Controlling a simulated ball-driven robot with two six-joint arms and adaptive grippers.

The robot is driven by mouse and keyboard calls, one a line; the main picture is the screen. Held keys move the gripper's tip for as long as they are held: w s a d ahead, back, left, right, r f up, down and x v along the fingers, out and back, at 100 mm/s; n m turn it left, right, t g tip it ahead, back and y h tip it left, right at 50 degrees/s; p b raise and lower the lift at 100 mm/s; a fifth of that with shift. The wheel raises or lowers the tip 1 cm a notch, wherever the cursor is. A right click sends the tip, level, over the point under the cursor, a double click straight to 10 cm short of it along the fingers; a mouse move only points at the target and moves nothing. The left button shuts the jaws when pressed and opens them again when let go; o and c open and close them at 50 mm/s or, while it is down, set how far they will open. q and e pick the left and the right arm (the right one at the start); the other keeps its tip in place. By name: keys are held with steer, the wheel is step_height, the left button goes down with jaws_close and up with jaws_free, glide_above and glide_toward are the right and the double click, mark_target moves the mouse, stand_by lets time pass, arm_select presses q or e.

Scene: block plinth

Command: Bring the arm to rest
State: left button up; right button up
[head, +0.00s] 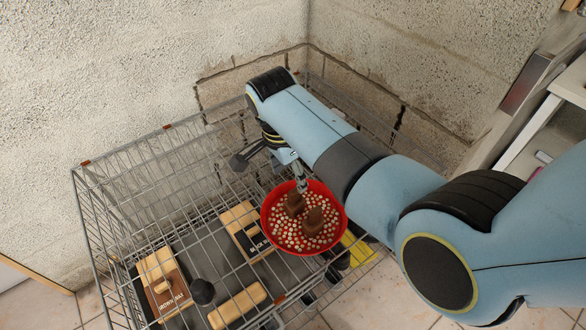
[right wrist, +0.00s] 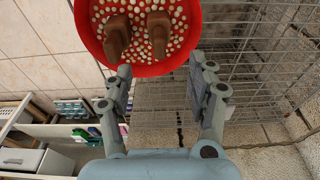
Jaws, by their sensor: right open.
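My right arm reaches in from the right in the head view, over the wire cage. My right gripper (head: 299,182) is at the far rim of a red round dish (head: 269,228) with white spots. In the right wrist view the gripper (right wrist: 161,66) has its two fingers spread, with nothing between them. The red dish (right wrist: 95,42) lies just beyond the fingertips; I cannot tell whether they touch it. Two brown blocks stand in the dish, one nearer (head: 314,222) and one farther (head: 294,204). My left gripper is not in view.
The wire cage (head: 125,163) surrounds the work area. Wood-coloured boxes with dark labels (head: 160,283), (head: 240,220) and a pale wooden block (head: 238,306) lie inside it. Rough walls stand close behind. A white shelf (head: 570,85) is at the right.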

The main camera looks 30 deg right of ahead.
steer(key=shift+s+r, duration=0.1)
stand_by(0.5)
steer(key=s+d+n, duration=0.1)
steer(key=s, duration=0.1)
steer(key=s+d+n, duration=0.2)
steer(key=s, duration=0.1)
steer(key=shift+s+d+r+n+t, duration=0.35)
steer(key=shift+d+r+n+t, duration=0.05)
steer(key=s+d+r+n+t+y, duration=0.1)
steer(key=s+d+r+n+t, duration=0.15)
steer(key=s+r+n, duration=1.4)
step_height(320, 180, down, 34)
steer(key=s+d+m+g+b, duration=0.1)
steer(key=s+d+m+b, duration=0.15)
steer(key=b, duration=0.45)
steer(key=s+f+b, duration=0.3)
steer(key=s+f, duration=0.6)
steer(key=f, duration=0.3)
steer(key=s+f+g+b, duration=0.1)
steer(key=s+f+b, duration=0.2)
steer(key=s+f, duration=0.7)
step_height(320, 180, down, 2)
steer(key=shift+d+f+m+b, duration=0.1)
steer(key=shift+d+m+b, duration=0.2)
steer(key=shift+d+m, duration=0.15)
